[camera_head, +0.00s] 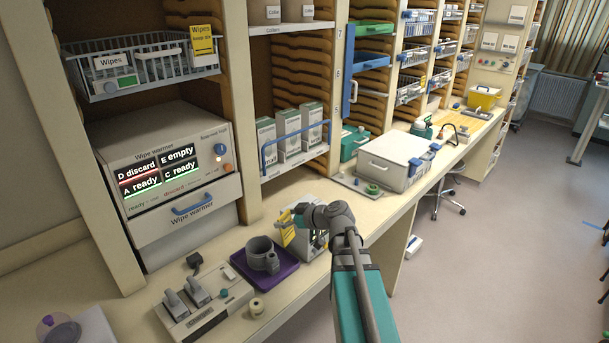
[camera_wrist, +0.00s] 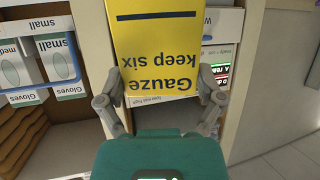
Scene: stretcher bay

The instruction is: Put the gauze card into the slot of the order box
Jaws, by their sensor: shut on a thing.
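The gauze card is yellow and reads "Gauze keep six" upside down in the wrist view (camera_wrist: 155,40). My gripper (camera_wrist: 160,98) is shut on it, one finger at each side edge. In the head view my gripper (camera_head: 299,216) is above the counter, right of the purple tray, with the yellow card (camera_head: 287,236) partly showing at its left.
A purple tray (camera_head: 285,282) with a grey cup stands left of my gripper, near a grey device (camera_head: 205,306) and a small roll. The wipe warmer (camera_head: 170,165) stands behind. A white lidded box (camera_head: 392,163) and a yellow box (camera_head: 484,97) are farther along the counter.

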